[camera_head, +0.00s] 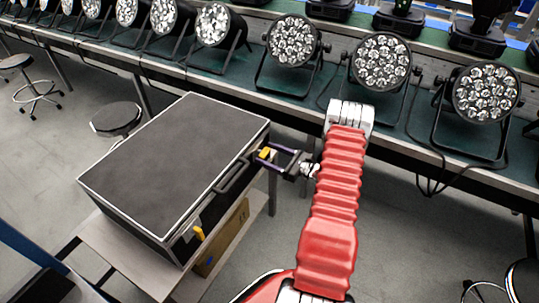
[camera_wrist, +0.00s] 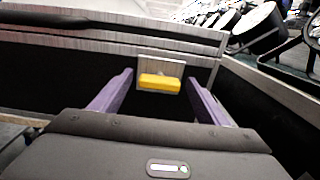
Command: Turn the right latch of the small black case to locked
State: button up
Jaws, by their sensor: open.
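The black case (camera_head: 165,150) with pale metal edges sits closed on a small table. Its right latch (camera_head: 265,153) is a yellow tab on a metal plate; in the wrist view the yellow tab (camera_wrist: 160,82) lies sideways across the plate. My gripper (camera_head: 269,157) is at the case's front face by this latch. In the wrist view its purple fingers (camera_wrist: 159,77) stand open on either side of the tab, apart from it. The left latch (camera_head: 198,233) also has a yellow tab, which looks upright. The handle (camera_head: 232,178) is between the latches.
A small table (camera_head: 125,262) carries the case, with a cardboard box (camera_head: 225,240) under it. A long bench (camera_head: 420,130) with several par lights (camera_head: 381,61) runs behind and to the right of my arm. Stools (camera_head: 117,117) stand at the left.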

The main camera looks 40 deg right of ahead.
jog(key=shift+c, duration=0.6)
jog(key=shift+d, duration=0.1)
jog(key=c, duration=0.9)
jog(key=shift+m, duration=0.5)
jog(key=m, duration=0.8)
jog(key=shift+d, duration=0.15)
jog(key=m, duration=0.9)
jog(key=shift+d+f, duration=0.1)
jog(key=shift+f, duration=0.15)
